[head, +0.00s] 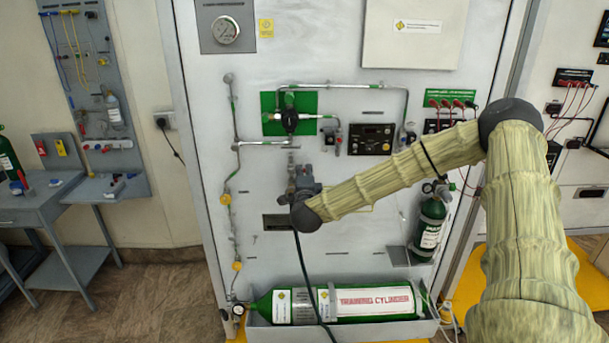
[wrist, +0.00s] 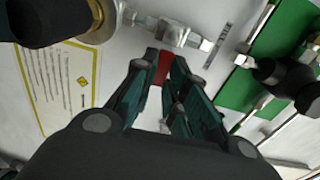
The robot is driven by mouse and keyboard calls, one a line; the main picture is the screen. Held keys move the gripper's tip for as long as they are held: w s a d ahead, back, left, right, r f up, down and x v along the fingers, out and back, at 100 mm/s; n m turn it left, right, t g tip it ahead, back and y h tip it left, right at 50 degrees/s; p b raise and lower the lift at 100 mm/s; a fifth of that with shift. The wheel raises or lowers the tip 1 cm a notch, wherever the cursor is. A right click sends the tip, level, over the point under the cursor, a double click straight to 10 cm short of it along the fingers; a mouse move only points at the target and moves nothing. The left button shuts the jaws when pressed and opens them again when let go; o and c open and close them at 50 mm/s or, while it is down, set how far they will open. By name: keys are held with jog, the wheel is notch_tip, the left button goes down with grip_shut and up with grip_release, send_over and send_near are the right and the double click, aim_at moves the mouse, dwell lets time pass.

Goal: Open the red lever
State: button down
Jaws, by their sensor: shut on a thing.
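The red lever (wrist: 163,69) shows in the wrist view as a small red piece between my fingertips, just below a metal pipe fitting (wrist: 172,33). My gripper (wrist: 164,75) is shut on it, one dark teal finger on each side. The fingers hide much of the lever, so its full length and angle cannot be told. In the head view my gripper (head: 303,168) is up against the white panel, below the green plate (head: 270,106). My own wrist covers the lever there.
Thin pipes (head: 340,86) and a black regulator (head: 290,121) sit just above my gripper. A black control box (head: 371,140) is to the right. A small green cylinder (head: 431,222) hangs lower right. A large training cylinder (head: 262,305) lies in a tray below.

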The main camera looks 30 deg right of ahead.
jog(key=r+n, duration=0.1)
jog(key=n, duration=0.3)
jog(key=w+a+r+n, duration=0.1)
jog(key=n, duration=0.4)
jog(key=a+r+n, duration=0.1)
jog(key=n, duration=0.3)
jog(key=shift+w+a+r+n+b, duration=0.2)
jog(key=shift+r+n+b, duration=0.1)
jog(key=shift+b, duration=0.1)
jog(key=shift+w+a+n+b, duration=0.15)
jog(key=shift+a+n+b, duration=0.15)
jog(key=shift+n, duration=0.75)
jog(key=shift+w+a+n+b, duration=0.15)
jog(key=shift+a+n, duration=0.15)
jog(key=shift+n, duration=0.75)
jog(key=c, duration=1.6)
grip_release()
jog(key=shift+o, duration=0.8)
jog(key=shift+r, duration=0.1)
jog(key=shift+a, duration=0.1)
